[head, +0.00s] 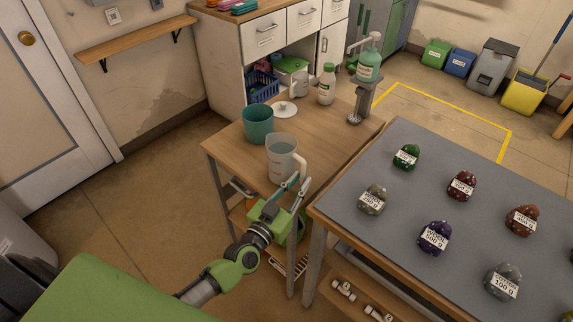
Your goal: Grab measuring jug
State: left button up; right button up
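The measuring jug (279,163) is clear with faint markings and a whitish handle on its right side. It stands upright near the front edge of the wooden table (231,152). My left gripper (295,184) is green with grey fingers and reaches up from the front edge of the table to the lower handle side of the jug. Its fingers are apart, with the tips close to the handle. I cannot tell whether they touch it. My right gripper is not in view.
A teal pot (258,125) stands just behind the jug.

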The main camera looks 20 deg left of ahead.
pick_arm(q)
jog(key=shift+w+d, duration=0.2)
jog(key=shift+w, duration=1.05)
grip_shut()
jog(key=shift+r, duration=0.1)
jog(key=shift+r, duration=0.1)
